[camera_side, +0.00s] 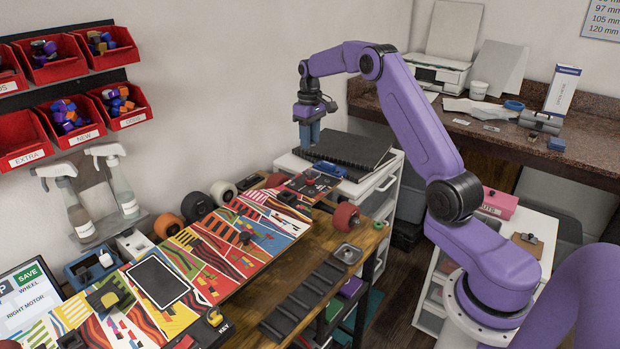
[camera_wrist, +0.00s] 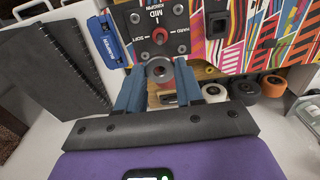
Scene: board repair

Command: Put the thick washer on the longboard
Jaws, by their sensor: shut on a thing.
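My gripper (camera_side: 308,134) hangs in the air, pointing down, above the far end of the bench in the side view. In the wrist view its two blue fingers (camera_wrist: 160,82) are shut on a grey round washer (camera_wrist: 160,77), held between the fingertips. The washer is too small to make out in the side view. The longboard (camera_side: 262,228), with its colourful stripes, lies along the wooden bench. In the wrist view, part of the longboard (camera_wrist: 283,30) and its dark end panel marked SOFT, MID and HARD (camera_wrist: 137,24) lie beyond the washer, below my gripper.
A blue tool (camera_side: 329,168) lies near the board's far end. Black binders (camera_side: 350,150) lie on the white cabinet behind. Spray bottles (camera_side: 122,185) stand at the left.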

